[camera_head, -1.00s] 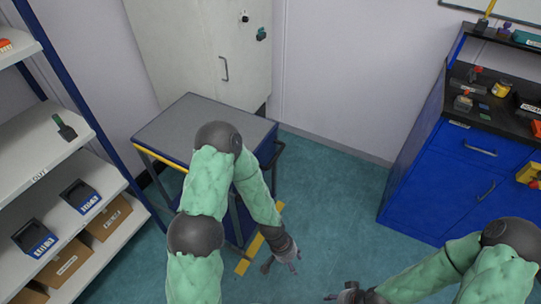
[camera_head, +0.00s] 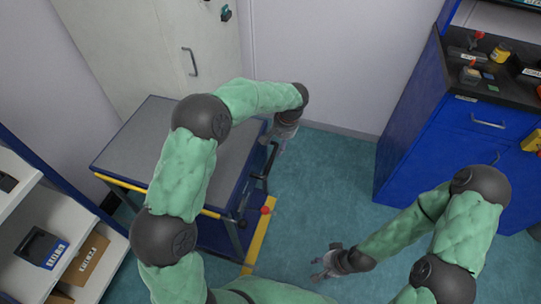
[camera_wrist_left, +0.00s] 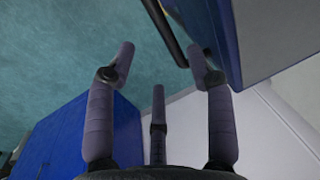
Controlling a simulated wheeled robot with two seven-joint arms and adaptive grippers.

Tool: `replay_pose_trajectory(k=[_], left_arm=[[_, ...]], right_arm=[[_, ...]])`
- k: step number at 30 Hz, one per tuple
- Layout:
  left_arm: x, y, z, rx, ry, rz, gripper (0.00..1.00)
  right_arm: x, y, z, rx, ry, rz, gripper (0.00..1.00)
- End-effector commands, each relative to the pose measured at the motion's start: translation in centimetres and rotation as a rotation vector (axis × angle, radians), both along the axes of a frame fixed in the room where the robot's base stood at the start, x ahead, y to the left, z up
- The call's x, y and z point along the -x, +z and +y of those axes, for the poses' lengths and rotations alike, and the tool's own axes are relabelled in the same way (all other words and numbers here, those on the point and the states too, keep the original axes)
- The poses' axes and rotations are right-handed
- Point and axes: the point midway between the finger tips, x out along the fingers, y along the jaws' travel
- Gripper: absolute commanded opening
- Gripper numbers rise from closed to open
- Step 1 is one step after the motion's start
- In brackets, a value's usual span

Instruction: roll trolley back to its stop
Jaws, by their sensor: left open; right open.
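The trolley (camera_head: 185,145) has a grey top, a blue body and a yellow front edge. It stands against the white cabinet, with a black handle (camera_head: 262,172) on its right side. My left gripper (camera_head: 284,140) is open at the far end of this handle. In the left wrist view its fingers (camera_wrist_left: 160,85) are spread, with a black bar (camera_wrist_left: 166,32) and a blue panel beyond the right finger. Nothing is between the fingers. My right gripper (camera_head: 322,268) is open and empty, low over the floor. My left arm hides part of the trolley.
Yellow floor tape (camera_head: 258,240) lies beside the trolley, near a red knob (camera_head: 266,210). A white cabinet (camera_head: 150,45) stands behind, shelves (camera_head: 25,205) at left, and a blue bench (camera_head: 425,140) at right. The teal floor between trolley and bench is clear.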

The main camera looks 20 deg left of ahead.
Motion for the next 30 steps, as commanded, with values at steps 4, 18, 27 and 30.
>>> replay_pose_trajectory(k=[4,18,27,30], left_arm=[[0.1,-2.6,0.4,0.0,0.0,0.003,0.54],[0.0,-9.3,1.7,0.002,-0.001,0.001,0.54],[-0.1,-9.9,1.9,0.003,-0.001,0.0,0.54],[0.0,-9.9,1.9,0.003,-0.001,0.0,0.54]], right_arm=[[0.0,-1.0,0.0,0.0,-0.001,0.0,0.45],[0.0,-3.2,0.0,0.0,0.0,0.0,0.45],[0.0,-3.4,0.0,0.0,0.0,0.0,0.45],[0.0,-3.3,0.0,0.0,0.0,0.0,0.45]])
